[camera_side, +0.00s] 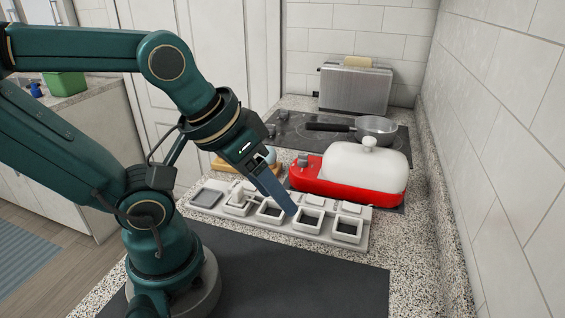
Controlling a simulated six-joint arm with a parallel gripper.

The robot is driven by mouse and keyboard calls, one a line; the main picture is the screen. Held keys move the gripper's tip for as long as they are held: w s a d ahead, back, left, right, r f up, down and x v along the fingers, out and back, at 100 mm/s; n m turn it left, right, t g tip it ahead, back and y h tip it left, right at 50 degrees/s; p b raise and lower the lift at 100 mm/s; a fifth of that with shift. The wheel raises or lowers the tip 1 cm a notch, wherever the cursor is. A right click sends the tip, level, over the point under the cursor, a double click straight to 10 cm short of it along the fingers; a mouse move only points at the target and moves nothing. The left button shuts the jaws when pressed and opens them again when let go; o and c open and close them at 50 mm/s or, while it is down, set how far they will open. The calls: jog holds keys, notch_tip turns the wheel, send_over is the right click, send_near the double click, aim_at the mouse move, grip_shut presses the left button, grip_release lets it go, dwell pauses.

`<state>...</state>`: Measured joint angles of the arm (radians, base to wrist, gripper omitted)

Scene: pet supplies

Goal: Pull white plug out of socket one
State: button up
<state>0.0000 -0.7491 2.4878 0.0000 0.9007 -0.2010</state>
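A white plug (238,193) stands upright in the second position from the left on a pale socket strip (284,236). I cannot read which position is socket one. The leftmost position has a flat grey square (206,198); the three positions to the right of the plug show dark, empty openings. My gripper (289,208) points down and to the right, its blue fingers over the strip between the third and fourth positions, to the right of the plug and apart from it. The fingers overlap in this view, so their gap is hidden. Nothing is seen held.
A red appliance with a white lid (355,168) stands close behind the strip. A pan (375,129) is on the black hob (290,132), and a toaster (356,88) stands at the back. A dark mat (310,272) in front is clear. A tiled wall rises at the right.

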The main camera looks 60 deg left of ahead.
jog(key=w+a+n+g, duration=0.1)
jog(key=w+a+n, duration=0.25)
jog(key=n, duration=0.55)
jog(key=n+g, duration=0.5)
jog(key=n, duration=1.1)
send_over(237, 188)
notch_tip(237, 188, down, 8)
jog(key=shift+w+d+r, duration=0.15)
jog(key=shift+r, duration=0.05)
jog(key=shift+f, duration=0.15)
jog(key=shift+s+f, duration=0.2)
jog(key=shift+f, duration=2.25)
